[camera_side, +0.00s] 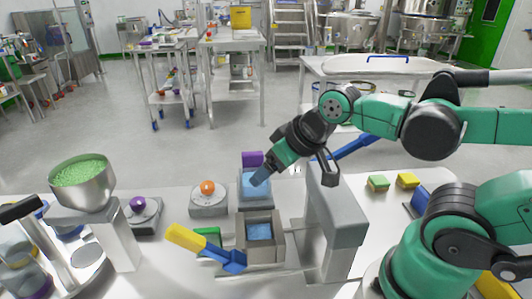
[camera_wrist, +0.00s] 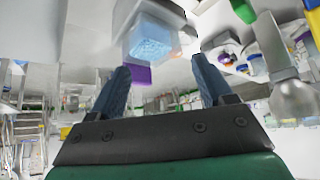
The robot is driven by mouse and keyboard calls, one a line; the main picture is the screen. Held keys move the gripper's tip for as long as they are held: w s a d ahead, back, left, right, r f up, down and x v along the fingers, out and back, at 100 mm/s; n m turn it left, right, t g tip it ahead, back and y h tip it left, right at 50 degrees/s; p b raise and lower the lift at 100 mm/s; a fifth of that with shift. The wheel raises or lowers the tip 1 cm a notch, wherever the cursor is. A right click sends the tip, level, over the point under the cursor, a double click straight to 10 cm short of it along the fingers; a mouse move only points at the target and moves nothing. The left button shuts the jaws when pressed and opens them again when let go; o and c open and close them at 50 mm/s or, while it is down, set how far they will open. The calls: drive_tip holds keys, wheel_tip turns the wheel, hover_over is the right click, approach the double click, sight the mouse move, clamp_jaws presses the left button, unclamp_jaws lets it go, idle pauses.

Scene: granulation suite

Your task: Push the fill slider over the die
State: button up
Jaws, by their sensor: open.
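An open grey box (camera_side: 246,240) with blue material inside sits on the metal track in the side view; it looks like the fill slider. Just behind it, in line, stands a grey block with a light-blue top (camera_side: 250,190), and a purple block (camera_side: 252,158) is behind that. I cannot tell which part is the die. My gripper (camera_side: 261,178) points down-left, its fingertips at or just above the light-blue top; contact is unclear. In the wrist view my gripper (camera_wrist: 160,64) has its fingers apart, with the purple block (camera_wrist: 140,76) showing between them and nothing held.
A grey upright frame (camera_side: 335,225) stands right of the box. A yellow-and-blue handle (camera_side: 205,247) projects left of it. A hopper of green granules (camera_side: 82,185) and an orange knob (camera_side: 207,187) are left.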

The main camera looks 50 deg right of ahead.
drive_tip(key=shift+o, duration=1.3)
drive_tip(key=m+g, duration=0.4)
drive_tip(key=m, duration=0.1)
approach(253, 167)
drive_tip(key=f, duration=0.1)
drive_tip(key=a+f, duration=0.1)
drive_tip(key=shift+s+a+f, duration=0.15)
drive_tip(key=shift+a+f, duration=0.1)
drive_tip(key=shift+a, duration=0.05)
drive_tip(key=w+m+g, duration=0.1)
drive_tip(key=w+d+f+m+g, duration=0.1)
drive_tip(key=w+m, duration=0.1)
drive_tip(key=shift+d+f, duration=0.15)
drive_tip(key=shift+d, duration=0.15)
drive_tip(key=shift+w+d+f+m+g, duration=0.3)
drive_tip(key=shift+m+g, duration=0.1)
drive_tip(key=shift+g, duration=0.1)
drive_tip(key=shift+f, duration=2.8)
clamp_jaws()
